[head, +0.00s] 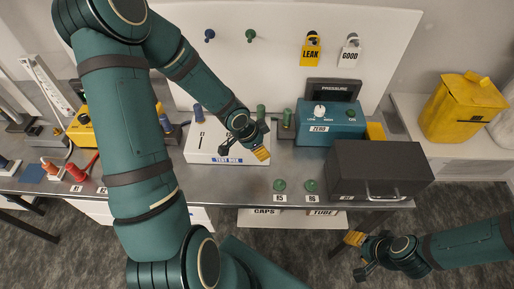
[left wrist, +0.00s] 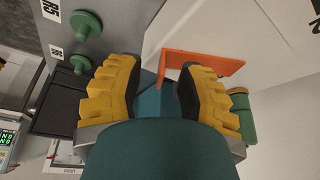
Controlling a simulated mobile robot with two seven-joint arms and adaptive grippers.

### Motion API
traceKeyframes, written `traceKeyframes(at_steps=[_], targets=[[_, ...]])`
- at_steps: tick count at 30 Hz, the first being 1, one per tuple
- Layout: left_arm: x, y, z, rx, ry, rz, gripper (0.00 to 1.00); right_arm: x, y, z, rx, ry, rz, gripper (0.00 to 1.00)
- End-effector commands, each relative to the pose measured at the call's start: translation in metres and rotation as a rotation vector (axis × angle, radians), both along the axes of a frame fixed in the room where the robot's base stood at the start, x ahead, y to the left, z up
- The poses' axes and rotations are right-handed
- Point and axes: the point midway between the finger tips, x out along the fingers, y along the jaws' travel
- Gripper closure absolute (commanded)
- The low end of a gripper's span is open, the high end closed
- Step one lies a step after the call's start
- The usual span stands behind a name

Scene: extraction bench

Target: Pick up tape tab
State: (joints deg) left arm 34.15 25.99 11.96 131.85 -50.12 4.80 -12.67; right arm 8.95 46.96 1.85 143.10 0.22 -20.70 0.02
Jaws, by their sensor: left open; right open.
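The tape tab looks to be the flat orange piece (left wrist: 213,64) in the left wrist view. It lies just beyond and partly behind the fingers of my left gripper (left wrist: 165,90). The gripper is open, with the tab's near part showing at the gap between its yellow fingertips; I cannot tell if they touch it. In the head view my left gripper (head: 261,153) is over the right end of the white test box (head: 205,152) and the tab is not distinguishable there. My right gripper (head: 357,240) is open and empty, below the bench's front edge at the right.
Green knobs (head: 280,185) stand on the bench by the R5 and R6 labels. A dark case (head: 375,165) with a handle and a teal pressure unit (head: 330,125) are to the right. A green cylinder (left wrist: 242,115) is close beside my left fingers.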

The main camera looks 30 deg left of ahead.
Motion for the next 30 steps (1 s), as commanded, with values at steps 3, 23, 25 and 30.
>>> traceKeyframes(at_steps=[3, 23, 25, 30], targets=[[0.0023, -0.0016, -0.0070, 0.000, 0.000, 0.000, 0.63, 0.0005, 0.0003, -0.0048, -0.001, -0.001, 0.000, 0.53], [0.0024, -0.0014, -0.0061, 0.000, 0.000, 0.001, 1.00, 0.0006, 0.0002, -0.0038, -0.001, -0.002, -0.001, 0.53], [0.0024, -0.0014, -0.0061, 0.000, 0.000, 0.001, 1.00, 0.0005, 0.0002, -0.0038, -0.001, -0.002, -0.001, 0.53], [0.0024, -0.0011, -0.0016, 0.000, 0.000, 0.001, 1.00, 0.0006, 0.0001, -0.0010, 0.000, -0.001, 0.000, 0.53]])
